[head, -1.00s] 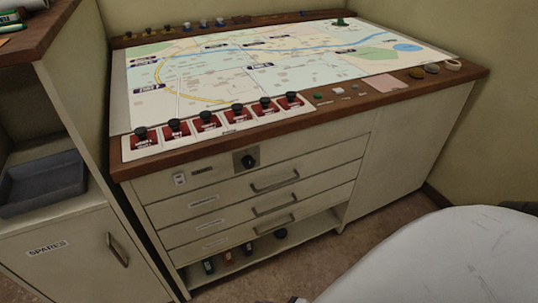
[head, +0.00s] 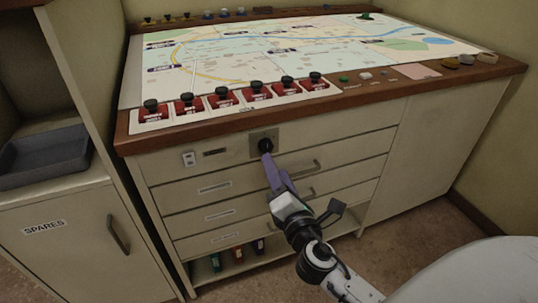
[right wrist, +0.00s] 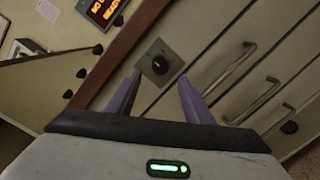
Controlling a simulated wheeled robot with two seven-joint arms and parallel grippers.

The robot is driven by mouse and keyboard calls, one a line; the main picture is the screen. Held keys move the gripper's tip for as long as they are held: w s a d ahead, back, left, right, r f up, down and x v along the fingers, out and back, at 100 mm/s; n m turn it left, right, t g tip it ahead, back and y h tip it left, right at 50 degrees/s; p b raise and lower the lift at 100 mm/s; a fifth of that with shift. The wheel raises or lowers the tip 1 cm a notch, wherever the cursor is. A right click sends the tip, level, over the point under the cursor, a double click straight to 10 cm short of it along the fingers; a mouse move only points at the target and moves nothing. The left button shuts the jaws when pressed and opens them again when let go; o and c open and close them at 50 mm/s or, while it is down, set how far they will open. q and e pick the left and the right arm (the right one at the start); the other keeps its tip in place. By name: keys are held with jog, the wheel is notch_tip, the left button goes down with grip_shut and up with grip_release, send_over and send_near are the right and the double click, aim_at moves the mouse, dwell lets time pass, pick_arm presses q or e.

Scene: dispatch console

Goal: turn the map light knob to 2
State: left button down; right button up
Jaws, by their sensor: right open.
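The map light knob, a black round knob on a square metal plate, is on the upper front of the console (head: 419,105). The knob (head: 265,146) is partly covered by my gripper in the head view; in the right wrist view the knob (right wrist: 160,65) shows whole, ahead and between the fingers. My right gripper (head: 268,163) has purple fingers pointing at the knob. In the right wrist view the gripper (right wrist: 155,92) is open and empty, its fingers on either side of the knob's line. I cannot tell whether they touch it. The number the knob points to is too small to read. My left gripper is not in view.
A row of red-labelled units with black knobs (head: 223,97) lines the map table's front edge above. Drawers with bar handles (head: 303,167) lie below the knob. A cabinet marked SPARES (head: 60,240) with a grey tray (head: 45,155) stands at left.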

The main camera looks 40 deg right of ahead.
aim_at(267, 148)
jog(key=x, duration=0.7)
jog(key=shift+w+d, duration=0.1)
jog(key=shift+w, duration=0.15)
jog(key=c, duration=1)
jog(key=shift+c, duration=0.2)
